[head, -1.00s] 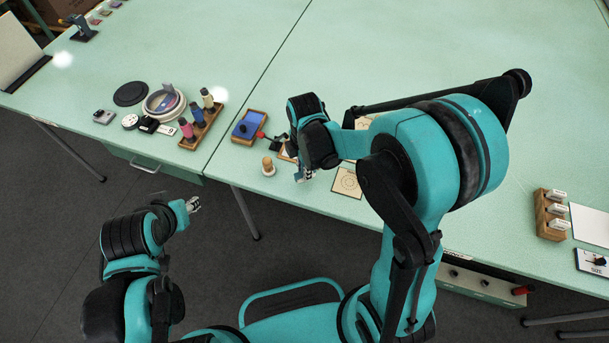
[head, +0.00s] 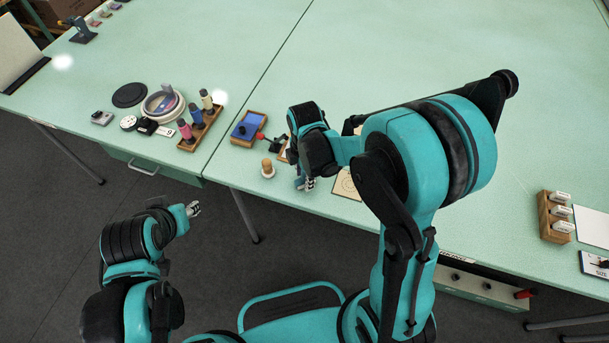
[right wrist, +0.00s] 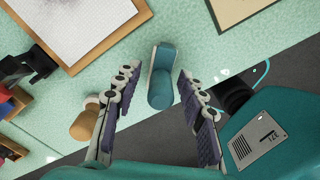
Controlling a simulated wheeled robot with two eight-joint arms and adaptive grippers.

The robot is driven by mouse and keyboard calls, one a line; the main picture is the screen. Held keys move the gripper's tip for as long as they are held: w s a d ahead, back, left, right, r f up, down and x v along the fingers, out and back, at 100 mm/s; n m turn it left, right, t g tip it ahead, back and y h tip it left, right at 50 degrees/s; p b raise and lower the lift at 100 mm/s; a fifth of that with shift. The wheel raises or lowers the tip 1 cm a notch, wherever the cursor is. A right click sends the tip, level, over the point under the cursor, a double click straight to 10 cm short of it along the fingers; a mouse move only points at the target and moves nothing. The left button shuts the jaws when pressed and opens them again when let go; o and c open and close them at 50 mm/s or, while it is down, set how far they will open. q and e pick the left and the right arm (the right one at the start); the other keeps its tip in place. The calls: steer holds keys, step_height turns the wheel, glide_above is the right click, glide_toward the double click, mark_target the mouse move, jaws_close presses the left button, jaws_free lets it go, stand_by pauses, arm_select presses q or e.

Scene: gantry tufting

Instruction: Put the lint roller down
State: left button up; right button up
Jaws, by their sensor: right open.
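A teal object that looks like the lint roller (right wrist: 161,78) is between my right gripper's fingers in the right wrist view, near the table's front edge. The right gripper (right wrist: 156,108) is open, with a visible gap on each side of it. In the head view my right gripper (head: 306,184) is low at the front edge, and the roller cannot be made out there. My left gripper (head: 194,209) is off the table in front of its edge; its fingers are too small to tell their opening.
A wooden-knobbed tool (head: 267,168) stands just left of the right gripper. A blue pad in a wooden tray (head: 249,128) and a spool rack (head: 201,128) are further left. A wood-framed sheet (right wrist: 82,30) and a tan card (right wrist: 240,10) lie nearby. The rear table is clear.

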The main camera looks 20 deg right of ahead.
step_height(320, 180, up, 11)
steer(key=p, duration=0.4)
steer(key=shift+r, duration=0.1)
steer(key=shift+s+d+r, duration=0.1)
steer(key=shift+s+r, duration=0.05)
steer(key=shift+r, duration=0.5)
steer(key=s+d+r+m+t, duration=0.2)
steer(key=s+m, duration=0.3)
steer(key=m, duration=0.5)
steer(key=s+d+r+m+t, duration=0.2)
steer(key=s+r+m+t, duration=0.3)
steer(key=m, duration=0.5)
steer(key=shift+d, duration=0.35)
steer(key=shift+o, duration=0.5)
steer(key=shift+w, duration=0.1)
